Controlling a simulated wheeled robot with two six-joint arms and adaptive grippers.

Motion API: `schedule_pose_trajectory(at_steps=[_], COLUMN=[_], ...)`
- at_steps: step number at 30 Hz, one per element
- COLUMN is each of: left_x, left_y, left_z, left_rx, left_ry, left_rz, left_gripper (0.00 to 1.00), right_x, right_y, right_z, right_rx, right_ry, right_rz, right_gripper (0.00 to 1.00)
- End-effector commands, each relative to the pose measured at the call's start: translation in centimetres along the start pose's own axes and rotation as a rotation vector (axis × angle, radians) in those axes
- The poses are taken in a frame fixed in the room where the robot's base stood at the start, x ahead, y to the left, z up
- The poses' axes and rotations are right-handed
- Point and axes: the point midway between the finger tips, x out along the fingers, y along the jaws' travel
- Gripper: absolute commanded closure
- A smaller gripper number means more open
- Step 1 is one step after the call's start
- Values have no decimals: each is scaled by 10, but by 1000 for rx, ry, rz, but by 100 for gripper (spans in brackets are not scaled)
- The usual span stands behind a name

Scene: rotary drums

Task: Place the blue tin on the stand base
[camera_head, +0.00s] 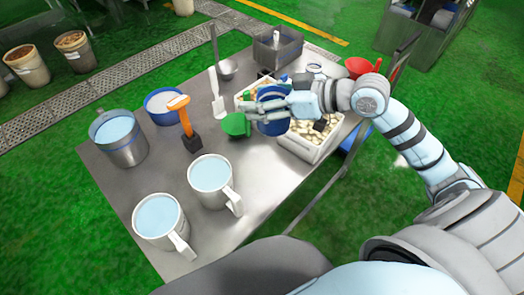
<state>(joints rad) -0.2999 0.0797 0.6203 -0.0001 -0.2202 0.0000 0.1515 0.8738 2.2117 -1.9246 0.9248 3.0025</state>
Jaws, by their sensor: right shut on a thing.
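The blue tin (272,127) is in my right gripper (256,115), near the right side of the metal table. The fingers come in from the right and lie across the tin, hiding part of it. The gripper is shut on it. The tin appears above or beside the white crates; I cannot tell the exact height. I cannot pick out the stand base for certain in this view. My left gripper is not in view.
White crates (325,150) hold pale items. A green scoop (235,124), an orange-handled tool (184,115), a metal pot (121,143), a round pan (161,118) and two white jugs (211,187) (160,230) stand on the table (262,172). A grey bin (279,53) is at the back.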

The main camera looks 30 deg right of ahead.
Motion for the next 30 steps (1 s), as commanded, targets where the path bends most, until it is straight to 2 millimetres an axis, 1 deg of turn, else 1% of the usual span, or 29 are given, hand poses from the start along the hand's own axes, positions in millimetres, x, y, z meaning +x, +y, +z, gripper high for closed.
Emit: schedule_pose_trajectory(at_steps=[1,3,5,7,9,12,16,18,19,21,24,27,30], left_x=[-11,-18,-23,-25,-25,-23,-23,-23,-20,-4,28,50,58], left_y=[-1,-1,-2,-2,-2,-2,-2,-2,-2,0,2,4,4], left_z=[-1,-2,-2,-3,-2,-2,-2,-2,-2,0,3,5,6], left_rx=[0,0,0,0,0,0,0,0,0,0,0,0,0], left_ry=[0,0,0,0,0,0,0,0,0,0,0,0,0], left_rz=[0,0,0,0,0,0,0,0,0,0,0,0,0], left_gripper=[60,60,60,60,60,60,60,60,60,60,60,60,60], right_x=[6,20,34,48,57,61,64,70,74,86,104,116,121], right_y=[17,44,62,78,88,97,104,104,104,104,104,104,104], right_z=[-7,0,15,37,60,86,110,127,137,167,209,238,251], right_rx=[29,66,94,114,127,134,141,144,144,143,140,140,138], right_ry=[6,3,-2,-4,-6,-6,-4,-5,-4,-4,-3,-2,-1], right_rz=[45,124,185,242,280,310,327,327,328,328,328,327,328], right_gripper=[82,82,82,82,82,82,82,82,82,82,82,82,82])
